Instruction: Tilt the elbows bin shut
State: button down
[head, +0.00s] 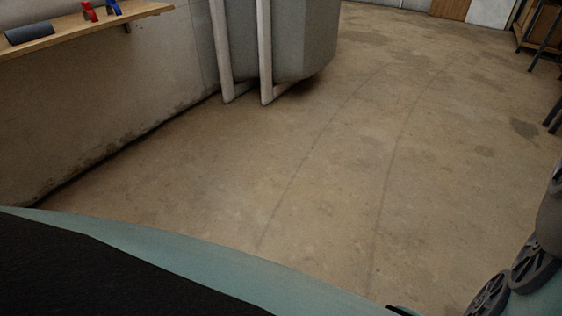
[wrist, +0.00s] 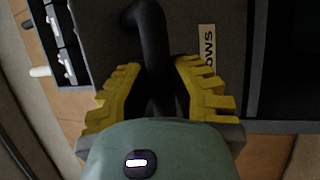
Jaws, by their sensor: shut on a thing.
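In the wrist view, the elbows bin (wrist: 100,35) shows as a dark grey front panel. A white label (wrist: 207,45) on it ends in "OWS"; the rest of the label is hidden. A thick black curved handle (wrist: 148,25) stands out from the panel. My gripper (wrist: 158,78), with yellow ridged fingers, is shut on the handle, one finger on each side. How far the bin is tilted cannot be told. The head view shows neither the bin nor the gripper.
Beside the bin, a dark recess (wrist: 285,65) lies right and dark units with white parts (wrist: 62,50) lie left. In the head view, a wooden shelf (head: 60,42), a grey tank (head: 300,40) and white pipes (head: 264,60) border open concrete floor (head: 350,170).

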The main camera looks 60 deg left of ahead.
jog(key=shift+r, duration=0.1)
jog(key=shift+d+r+y+p, duration=0.3)
jog(key=shift+r+p, duration=0.4)
jog(key=shift+p, duration=0.55)
jog(key=d+r+y+p, duration=0.1)
jog(key=r+p, duration=0.1)
jog(key=p, duration=0.2)
jog(key=w+d+r+n+y+p, duration=0.1)
jog(key=d+r+p, duration=0.1)
jog(key=p, duration=0.3)
jog(key=w+d+r+y+p, duration=0.1)
jog(key=d+r+p, duration=0.1)
jog(key=p, duration=0.2)
jog(key=shift+w+d+r+n+y+p, duration=0.2)
jog(key=shift+r+n+y+p, duration=0.1)
jog(key=shift+r+y, duration=0.1)
jog(key=w+d+r+n+y+p, duration=0.1)
jog(key=w+d+r+y+p, duration=0.2)
jog(key=d+p, duration=0.5)
jog(key=shift+w+d+g, duration=0.3)
jog(key=shift+w, duration=0.05)
jog(key=shift+w+d, duration=0.1)
